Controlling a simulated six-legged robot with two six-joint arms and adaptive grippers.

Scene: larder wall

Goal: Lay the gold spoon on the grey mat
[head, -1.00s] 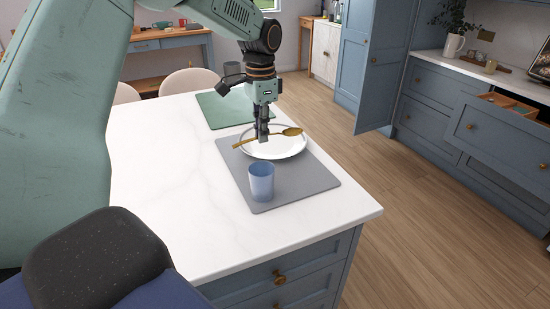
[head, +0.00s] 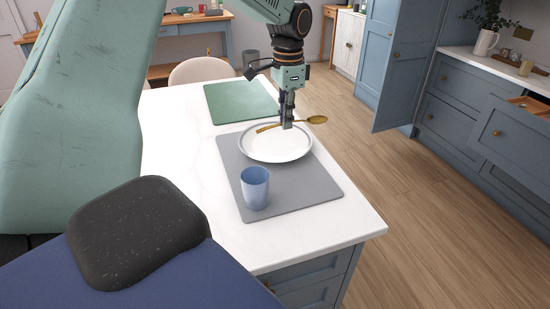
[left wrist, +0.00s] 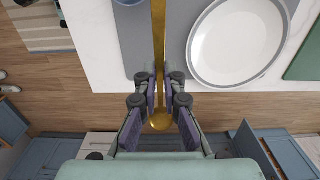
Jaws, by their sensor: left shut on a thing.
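My left gripper (head: 287,122) is shut on the gold spoon (head: 317,119) and holds it level in the air. In the head view the spoon shows over the far right rim of the white plate (head: 275,150). Its bowl points right and its handle left. In the left wrist view the spoon's handle (left wrist: 159,40) runs up from between the fingers (left wrist: 159,85), with the bowl towards the wrist. The grey mat (head: 310,190) lies on the white worktop under the plate and a blue cup (head: 255,187). My right gripper is not in view.
A green mat (head: 240,102) lies bare beyond the grey mat. The grey mat has free room to the right of the cup and in front of the plate. The worktop's edge (head: 350,195) drops to the wooden floor. An open drawer (head: 515,135) stands at the right.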

